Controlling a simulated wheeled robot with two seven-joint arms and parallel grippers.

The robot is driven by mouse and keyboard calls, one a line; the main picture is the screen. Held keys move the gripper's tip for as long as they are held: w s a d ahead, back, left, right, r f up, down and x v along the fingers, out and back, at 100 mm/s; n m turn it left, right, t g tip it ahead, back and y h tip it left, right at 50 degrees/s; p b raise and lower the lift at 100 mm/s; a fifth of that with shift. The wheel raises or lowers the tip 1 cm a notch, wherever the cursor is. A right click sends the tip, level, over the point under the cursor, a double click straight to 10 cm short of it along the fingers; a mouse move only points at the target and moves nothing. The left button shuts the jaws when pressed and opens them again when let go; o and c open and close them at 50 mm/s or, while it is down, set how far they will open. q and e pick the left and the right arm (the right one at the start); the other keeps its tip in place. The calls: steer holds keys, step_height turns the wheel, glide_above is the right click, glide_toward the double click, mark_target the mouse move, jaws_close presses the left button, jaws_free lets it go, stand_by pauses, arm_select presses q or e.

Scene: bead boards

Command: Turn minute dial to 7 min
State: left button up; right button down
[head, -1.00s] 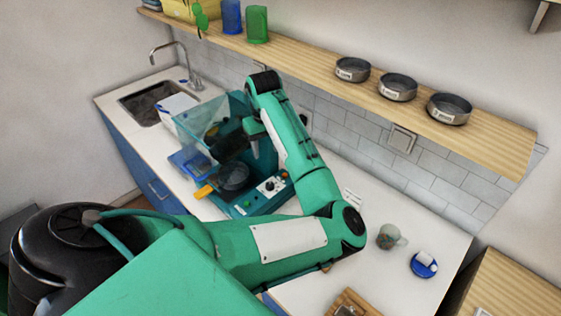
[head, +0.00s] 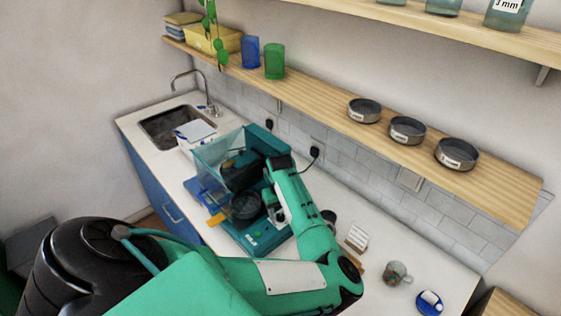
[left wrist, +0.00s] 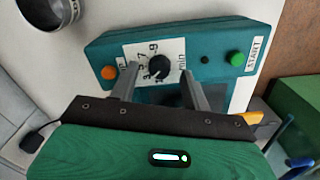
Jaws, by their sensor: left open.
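The minute dial (left wrist: 159,66) is a round black knob on a white number plate (left wrist: 171,49) in the left wrist view. It sits on the teal front panel of the machine (left wrist: 215,45). Its exact setting is too small to read surely. My left gripper (left wrist: 159,70) is open, with one finger on each side of the knob; I cannot tell whether they touch it. In the head view the left gripper (head: 274,212) is low over the front of the teal machine (head: 235,232), and my arm hides the dial. My right gripper is not in view.
A green START button (left wrist: 236,58), a small black knob (left wrist: 205,60) and an orange button (left wrist: 108,72) flank the dial. A shelf with sieves (head: 407,130) hangs above.

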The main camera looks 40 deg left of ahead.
arm_select(q)
steer(key=shift+f, duration=0.7)
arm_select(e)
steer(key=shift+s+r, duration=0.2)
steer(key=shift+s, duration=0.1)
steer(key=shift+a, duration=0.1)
arm_select(q)
steer(key=c, duration=1)
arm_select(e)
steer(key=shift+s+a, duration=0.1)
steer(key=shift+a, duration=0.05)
